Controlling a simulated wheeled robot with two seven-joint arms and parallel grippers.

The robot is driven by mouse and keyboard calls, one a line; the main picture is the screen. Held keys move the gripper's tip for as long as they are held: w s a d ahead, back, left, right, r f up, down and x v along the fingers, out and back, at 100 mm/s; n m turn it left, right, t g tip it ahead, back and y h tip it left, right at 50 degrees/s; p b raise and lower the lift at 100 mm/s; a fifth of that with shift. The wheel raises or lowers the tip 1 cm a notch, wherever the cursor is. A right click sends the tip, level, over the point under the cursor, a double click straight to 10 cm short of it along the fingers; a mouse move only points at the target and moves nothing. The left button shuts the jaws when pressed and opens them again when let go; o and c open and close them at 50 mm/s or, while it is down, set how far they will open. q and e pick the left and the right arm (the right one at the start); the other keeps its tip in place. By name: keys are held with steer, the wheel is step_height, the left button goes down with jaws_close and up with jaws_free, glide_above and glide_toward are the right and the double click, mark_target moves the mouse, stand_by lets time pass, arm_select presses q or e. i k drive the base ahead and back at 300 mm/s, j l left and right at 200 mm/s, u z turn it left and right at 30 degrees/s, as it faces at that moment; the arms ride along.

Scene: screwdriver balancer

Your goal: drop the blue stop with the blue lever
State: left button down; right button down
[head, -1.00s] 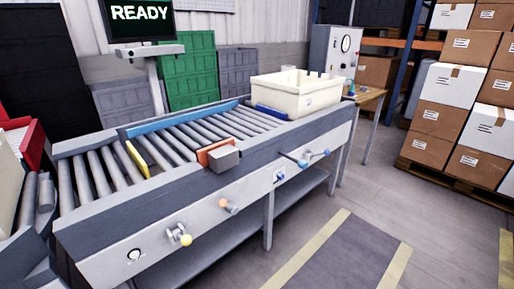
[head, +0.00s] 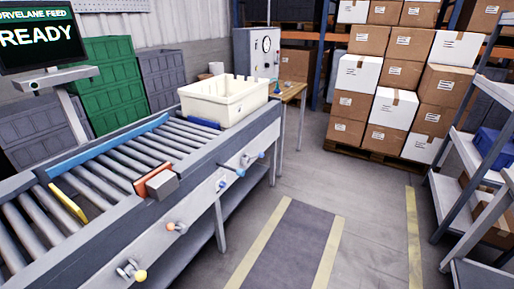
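The blue stop (head: 203,122) is a dark blue bar across the rollers, at the near-left foot of a cream tote (head: 226,98). It appears raised, and I cannot tell whether the tote touches it. Neither of my grippers is in view.
An orange stop (head: 158,182) and a yellow stop (head: 67,200) stand along the rollers. Orange (head: 171,226) and yellow (head: 140,275) knobs are on the front side. A screen (head: 36,38) reads READY. Floor (head: 370,225) right of the conveyor is clear; a shelf (head: 470,160) stands at right.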

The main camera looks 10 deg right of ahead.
mark_target(261, 155)
steer(key=u, duration=0.25)
steer(key=i+l+u, duration=0.15)
steer(key=u, duration=0.3)
steer(key=l+u, duration=0.45)
steer(key=i+l+u, duration=0.1)
steer(key=l+u, duration=0.6)
steer(key=l, duration=1.45)
